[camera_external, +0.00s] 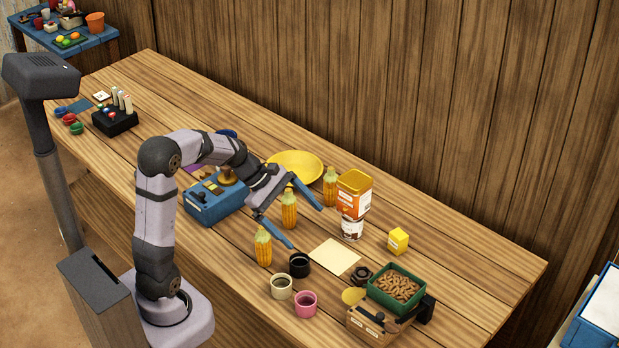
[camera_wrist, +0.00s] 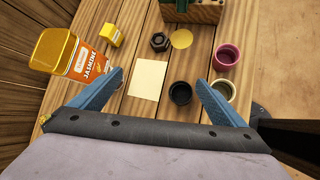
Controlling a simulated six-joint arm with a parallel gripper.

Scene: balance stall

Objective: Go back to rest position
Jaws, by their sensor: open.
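My gripper (camera_external: 306,219) has blue fingers spread wide apart, with nothing between them. It hangs above the table, over the area of the corn cobs and a pale square card (camera_external: 334,256). In the wrist view my gripper (camera_wrist: 158,88) also shows open, and the card (camera_wrist: 149,79) lies on the table beyond the fingertips. Three corn cobs stand upright near it: one (camera_external: 263,246) at the front, one (camera_external: 289,210) beside the gripper, and one (camera_external: 330,187) farther back.
An orange-and-white tin (camera_external: 354,192) sits on a white-and-brown can (camera_external: 352,228) close right of the gripper. Also near are a yellow box (camera_external: 398,240), a blue scale (camera_external: 213,201), a yellow dish (camera_external: 295,165), black (camera_external: 299,264) and pink (camera_external: 305,304) cups, and a green tray (camera_external: 376,294).

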